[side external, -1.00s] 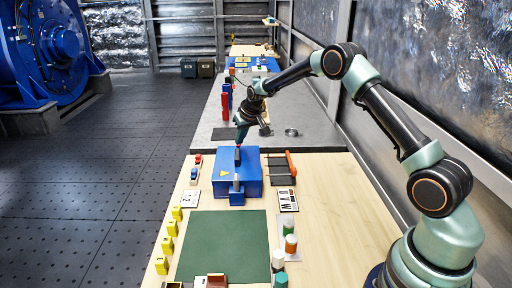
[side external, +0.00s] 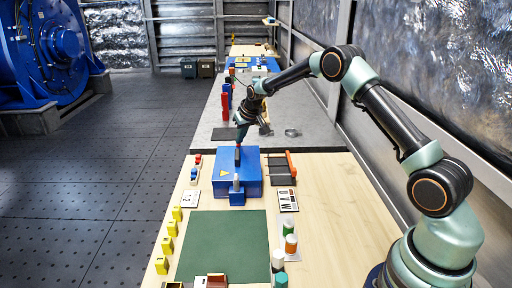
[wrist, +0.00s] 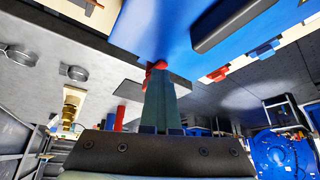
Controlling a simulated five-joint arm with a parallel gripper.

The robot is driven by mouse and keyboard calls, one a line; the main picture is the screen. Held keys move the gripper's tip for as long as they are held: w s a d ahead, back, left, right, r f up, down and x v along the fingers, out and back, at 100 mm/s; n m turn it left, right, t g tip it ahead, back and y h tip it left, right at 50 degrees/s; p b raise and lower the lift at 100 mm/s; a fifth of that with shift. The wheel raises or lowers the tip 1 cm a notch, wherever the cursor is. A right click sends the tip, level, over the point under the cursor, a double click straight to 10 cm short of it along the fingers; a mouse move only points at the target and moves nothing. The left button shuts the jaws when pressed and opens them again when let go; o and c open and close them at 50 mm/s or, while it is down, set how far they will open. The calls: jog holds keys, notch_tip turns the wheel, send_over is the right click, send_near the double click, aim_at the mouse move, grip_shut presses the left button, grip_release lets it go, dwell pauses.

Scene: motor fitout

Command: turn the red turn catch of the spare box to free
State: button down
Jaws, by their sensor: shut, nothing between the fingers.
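The spare box is a blue box (side external: 224,186) with a yellow triangle on top, on the wooden table. In the wrist view the blue box (wrist: 185,45) fills the upper middle. The red turn catch (wrist: 157,66) shows at the box's edge, directly at my fingertips. My gripper (wrist: 158,78) is shut with nothing held. Its tips are at the catch and partly cover it; I cannot tell whether they touch it or which way the catch is turned. In the side view my gripper (side external: 239,142) comes down from above at the far side of the box.
A green mat (side external: 225,245) lies in front of the box. Yellow blocks (side external: 167,245) line the left side, and capped bottles (side external: 290,243) stand on the right. A dark rack with an orange bar (side external: 281,167) is right of the box. Red cylinders (side external: 225,105) stand behind.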

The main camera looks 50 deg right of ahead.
jog(key=shift+s+d, duration=0.25)
jog(key=shift+d, duration=0.9)
jog(key=shift+s, duration=0.4)
notch_tip(320, 180, up, 6)
dwell(0.7)
jog(key=shift+a, duration=0.1)
jog(key=shift+w+a+f, duration=0.15)
jog(key=shift+a+f, duration=0.25)
jog(key=shift+f, duration=0.6)
jog(key=shift+w+a+f, duration=0.15)
jog(key=shift+a+f, duration=0.3)
jog(key=shift+f, duration=0.55)
jog(key=shift+w+a+f, duration=0.15)
jog(key=shift+a+f, duration=0.25)
jog(key=shift+f, duration=0.6)
